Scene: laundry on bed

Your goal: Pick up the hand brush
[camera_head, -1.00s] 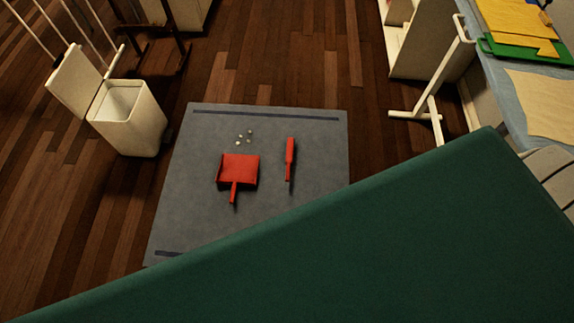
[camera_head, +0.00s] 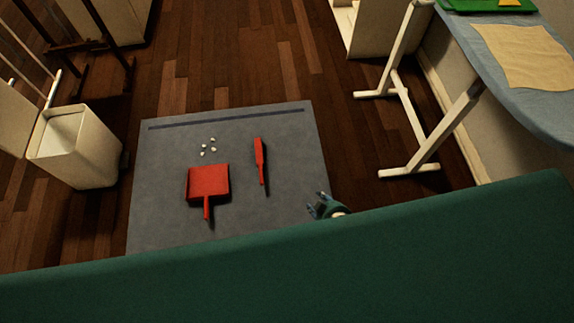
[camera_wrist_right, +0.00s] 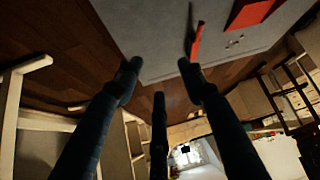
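The red hand brush (camera_head: 259,160) lies on the grey mat (camera_head: 165,200), right of the red dustpan (camera_head: 208,184), its handle toward me. In the right wrist view the brush (camera_wrist_right: 196,42) shows near the top, beyond the fingertips, with the dustpan (camera_wrist_right: 250,14) to its right. My right gripper (camera_head: 319,204) is at the mat's right edge in the head view, right of the brush and apart from it. In the wrist view its fingers (camera_wrist_right: 160,75) are spread with nothing between them. My left gripper is not in view.
Several small white bits (camera_head: 208,147) lie on the mat above the dustpan. A white bin (camera_head: 75,148) with its lid open stands at left. An ironing board (camera_head: 510,85) with white legs stands at right. A green surface of my body covers the bottom.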

